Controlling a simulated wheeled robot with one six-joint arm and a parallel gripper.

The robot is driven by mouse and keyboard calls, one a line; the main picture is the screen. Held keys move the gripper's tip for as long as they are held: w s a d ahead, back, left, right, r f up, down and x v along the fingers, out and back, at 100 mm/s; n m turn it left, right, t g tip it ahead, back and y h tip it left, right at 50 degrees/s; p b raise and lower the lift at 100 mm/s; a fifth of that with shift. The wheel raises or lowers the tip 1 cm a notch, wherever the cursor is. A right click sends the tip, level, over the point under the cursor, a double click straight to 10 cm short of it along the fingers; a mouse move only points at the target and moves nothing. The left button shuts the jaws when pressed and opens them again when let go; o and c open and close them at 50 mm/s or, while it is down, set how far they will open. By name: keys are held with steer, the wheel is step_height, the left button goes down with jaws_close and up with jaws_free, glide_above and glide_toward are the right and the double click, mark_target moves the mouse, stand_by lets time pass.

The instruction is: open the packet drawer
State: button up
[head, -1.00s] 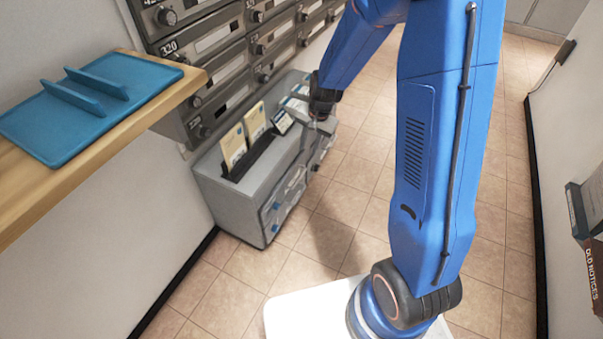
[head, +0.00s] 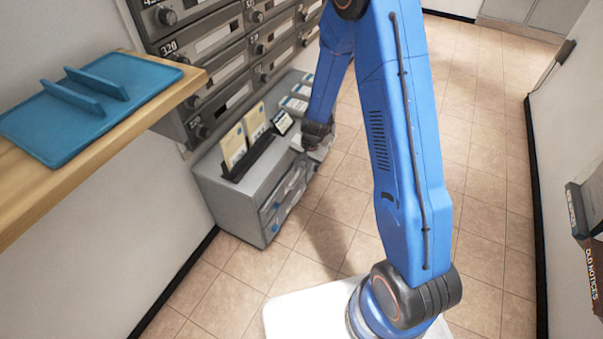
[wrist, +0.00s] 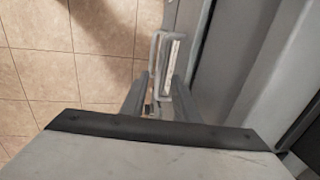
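The grey drawer cabinet (head: 232,208) stands against the wall below the mailboxes in the head view. Its front carries drawers with handles and small blue parts; their labels are too small to read, so I cannot tell which is the packet drawer. My gripper (head: 307,146) is at the cabinet's front, near its far end, and partly hides the drawers there. In the wrist view my gripper (wrist: 157,92) has its two fingers apart. A grey bar handle (wrist: 156,60) stands just beyond the fingertips, roughly in line with the gap, beside a pale label strip (wrist: 172,62). I cannot tell whether they touch.
Yellow booklets (head: 243,138) in a dark rack and white packets (head: 297,98) lie on the cabinet top. A wooden shelf (head: 150,92) with a blue tray (head: 60,130) is at left. Mailboxes (head: 215,50) line the wall. Tiled floor (head: 480,170) is clear at right.

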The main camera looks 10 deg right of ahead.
steer(key=shift+w+a+f, duration=0.1)
steer(key=shift+f, duration=0.55)
steer(key=shift+w+a+f, duration=0.1)
steer(key=shift+f, duration=0.5)
jaws_close()
